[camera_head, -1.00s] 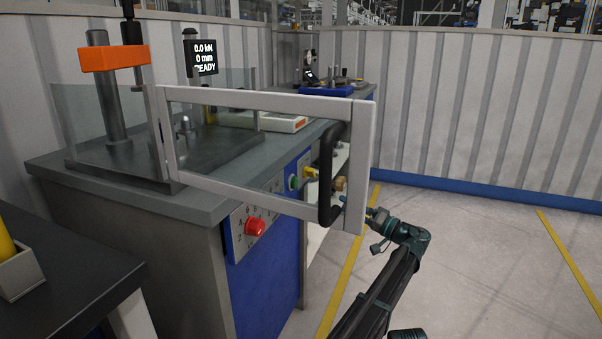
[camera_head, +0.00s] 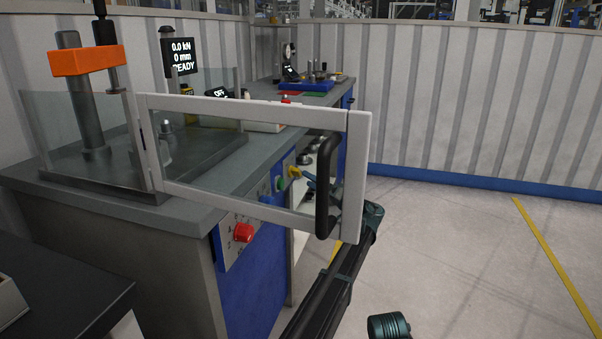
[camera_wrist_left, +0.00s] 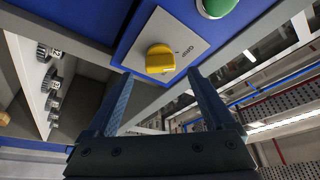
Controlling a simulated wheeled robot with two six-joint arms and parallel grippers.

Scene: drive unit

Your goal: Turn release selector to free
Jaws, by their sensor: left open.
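The yellow release selector knob (camera_wrist_left: 160,58) sits on a grey plate with a label that seems to read GRIP, and I cannot tell its set position for sure. It also shows small in the head view (camera_head: 294,171), seen through the door's window. My left gripper (camera_wrist_left: 160,92) is open and empty in the left wrist view, its two blue fingers pointing towards the knob and apart from it. In the head view this gripper (camera_head: 309,182) is partly hidden by the door frame and handle. My right gripper is not in view.
A framed clear door (camera_head: 357,178) with a black handle (camera_head: 323,190) stands open between the head camera and the panel. A green button (camera_wrist_left: 216,6) is beside the selector. A red button (camera_head: 243,232) is nearer on the blue panel. Floor at right is clear.

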